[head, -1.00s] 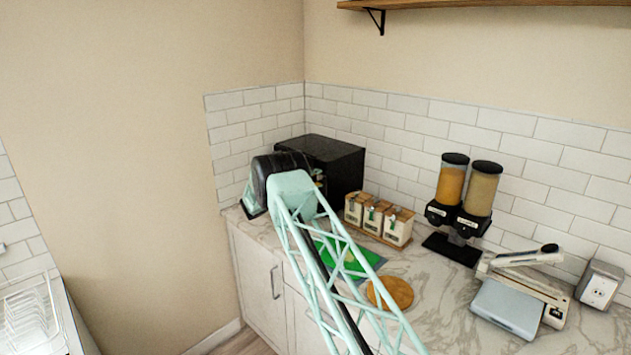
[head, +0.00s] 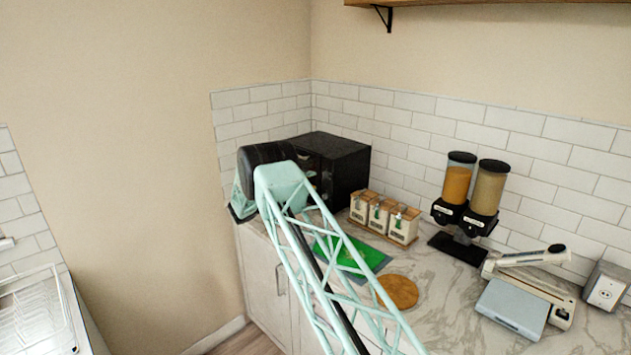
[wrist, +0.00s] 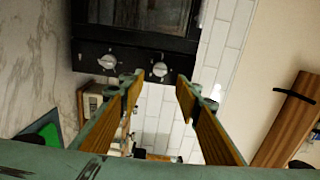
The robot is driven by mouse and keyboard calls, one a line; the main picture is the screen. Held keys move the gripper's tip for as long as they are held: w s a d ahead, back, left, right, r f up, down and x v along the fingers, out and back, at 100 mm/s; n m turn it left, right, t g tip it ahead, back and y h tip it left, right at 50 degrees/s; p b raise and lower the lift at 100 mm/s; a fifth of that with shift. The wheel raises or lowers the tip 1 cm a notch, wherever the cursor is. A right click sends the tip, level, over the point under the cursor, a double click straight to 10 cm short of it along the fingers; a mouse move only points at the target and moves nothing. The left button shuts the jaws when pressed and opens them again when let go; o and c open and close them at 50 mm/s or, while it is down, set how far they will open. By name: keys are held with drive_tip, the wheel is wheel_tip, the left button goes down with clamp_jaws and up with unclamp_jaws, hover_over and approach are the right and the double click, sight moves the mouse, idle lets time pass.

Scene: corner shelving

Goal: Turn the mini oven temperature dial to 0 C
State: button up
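The mini oven (head: 345,160) is a black box in the counter corner, partly covered by my arm in the head view. In the wrist view the oven (wrist: 140,38) fills the top, with its dark window and a front panel carrying two silver dials, one on the left (wrist: 107,61) and one on the right (wrist: 160,69). Their markings are too small to read, so I cannot tell which is the temperature dial. My gripper (wrist: 160,80) is open and empty, its fingertips apart on either side of the right dial in the picture. Contact is not visible. My gripper is hidden in the head view.
Several wooden-lidded canisters (head: 384,217) stand right of the oven. A green mat (head: 350,252) and a round wooden board (head: 398,292) lie on the counter (head: 440,270) in front. Two dispensers (head: 470,195) stand further right. A wall shelf (head: 480,3) is above.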

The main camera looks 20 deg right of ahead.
drive_tip(key=shift+v, duration=2.2)
drive_tip(key=shift+r, duration=0.1)
